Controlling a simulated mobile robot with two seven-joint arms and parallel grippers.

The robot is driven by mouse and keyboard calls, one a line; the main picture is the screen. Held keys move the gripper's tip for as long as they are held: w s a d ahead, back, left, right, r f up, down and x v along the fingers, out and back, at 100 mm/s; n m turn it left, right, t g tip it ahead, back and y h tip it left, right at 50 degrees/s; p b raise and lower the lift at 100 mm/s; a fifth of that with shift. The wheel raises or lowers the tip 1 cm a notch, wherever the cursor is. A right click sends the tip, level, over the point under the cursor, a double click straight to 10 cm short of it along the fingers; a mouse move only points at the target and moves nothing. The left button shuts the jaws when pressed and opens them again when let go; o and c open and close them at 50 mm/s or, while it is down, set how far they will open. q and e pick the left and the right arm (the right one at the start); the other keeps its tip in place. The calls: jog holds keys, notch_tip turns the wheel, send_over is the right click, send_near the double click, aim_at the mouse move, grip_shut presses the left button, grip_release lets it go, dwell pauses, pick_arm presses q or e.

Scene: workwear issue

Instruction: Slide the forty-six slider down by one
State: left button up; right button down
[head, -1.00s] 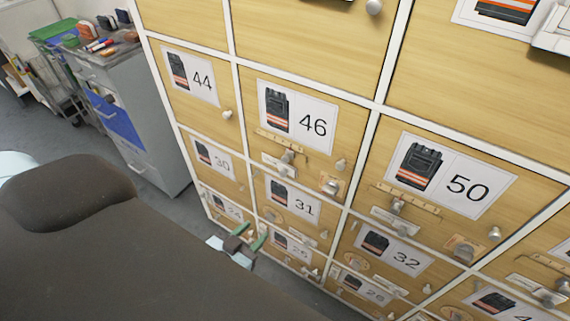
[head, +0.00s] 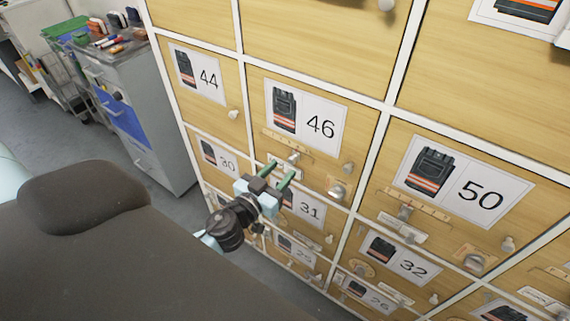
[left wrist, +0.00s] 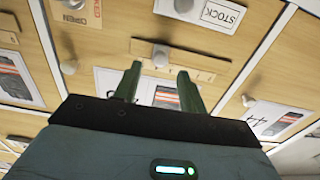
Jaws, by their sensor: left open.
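The forty-six door (head: 262,100) is wooden, with a card showing a dark vest with orange stripes and the number 46. Below the card is a scale strip (head: 272,134) with the slider's pale knob (head: 293,158). My left gripper (head: 279,171) is open and empty, just below this slider in the head view. In the left wrist view the slider knob (left wrist: 160,55) sits on its strip, just beyond and between the two green fingertips (left wrist: 159,72). I cannot tell whether they touch anything. My gripper hides part of the thirty-one door's card (head: 311,212). My right gripper is not in view.
A round knob (head: 338,188) and a small knob (head: 347,168) stick out at the right of the forty-six door. Neighbouring doors, such as fifty (head: 480,197), carry similar fittings. A grey drawer cabinet (head: 150,105) stands at the left. Grey floor shows between.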

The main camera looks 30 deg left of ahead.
aim_at(290, 161)
pick_arm(q)
jog(key=shift+w+d, duration=0.1)
jog(key=shift+w, duration=1.6)
grip_shut()
